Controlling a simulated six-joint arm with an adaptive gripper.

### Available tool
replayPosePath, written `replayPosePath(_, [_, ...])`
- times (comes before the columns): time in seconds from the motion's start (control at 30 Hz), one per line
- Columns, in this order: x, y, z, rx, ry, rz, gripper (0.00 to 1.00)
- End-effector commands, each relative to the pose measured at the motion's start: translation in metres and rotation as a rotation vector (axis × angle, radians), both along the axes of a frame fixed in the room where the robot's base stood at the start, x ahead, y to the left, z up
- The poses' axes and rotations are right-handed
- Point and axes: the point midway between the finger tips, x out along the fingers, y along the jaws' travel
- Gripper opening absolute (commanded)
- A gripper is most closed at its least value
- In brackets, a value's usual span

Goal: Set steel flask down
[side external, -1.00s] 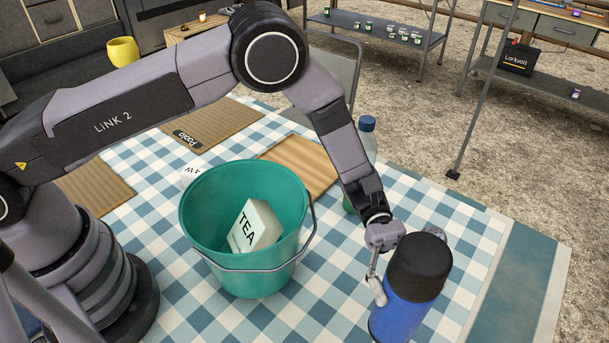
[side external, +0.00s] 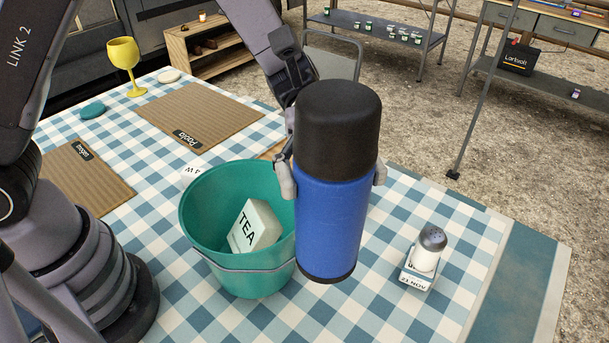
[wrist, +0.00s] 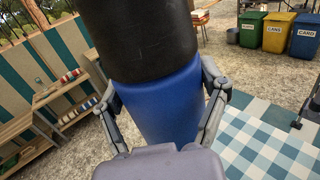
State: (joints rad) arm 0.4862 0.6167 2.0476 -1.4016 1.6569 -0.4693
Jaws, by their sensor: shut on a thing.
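The flask (side external: 326,232) has a blue body and a black cap. My gripper (side external: 333,177) is shut on it, with one finger on each side of the upper blue body. The flask is held nearly upright, and its base looks raised above the checked tablecloth (side external: 455,215), in front of the teal bucket's right side in the side view. In the wrist view the flask (wrist: 160,108) fills the middle, between the two fingers of my gripper (wrist: 165,90). The flask hides part of the bucket and the cloth behind it.
The teal bucket (side external: 215,240) holds a white TEA box (side external: 255,226). A salt shaker (side external: 428,250) stands on a small block marked 21 NOV (side external: 417,277) at right. Brown mats (side external: 200,115) and a yellow goblet (side external: 124,55) are farther back. The cloth around the shaker is clear.

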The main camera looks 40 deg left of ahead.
Motion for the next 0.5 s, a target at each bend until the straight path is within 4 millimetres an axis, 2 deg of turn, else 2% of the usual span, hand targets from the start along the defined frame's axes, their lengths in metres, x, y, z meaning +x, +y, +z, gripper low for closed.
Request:
replayPosePath(0.03, [0.000, 0.000, 0.014, -0.005, -0.006, 0.000, 0.33])
replayPosePath(0.13, [0.000, 0.000, 0.037, -0.007, -0.005, 0.000, 0.33])
replayPosePath(0.3, [0.000, 0.001, 0.063, -0.003, -0.002, -0.004, 0.33])
replayPosePath(0.5, [-0.008, 0.035, 0.035, 0.001, 0.006, -0.104, 0.33])
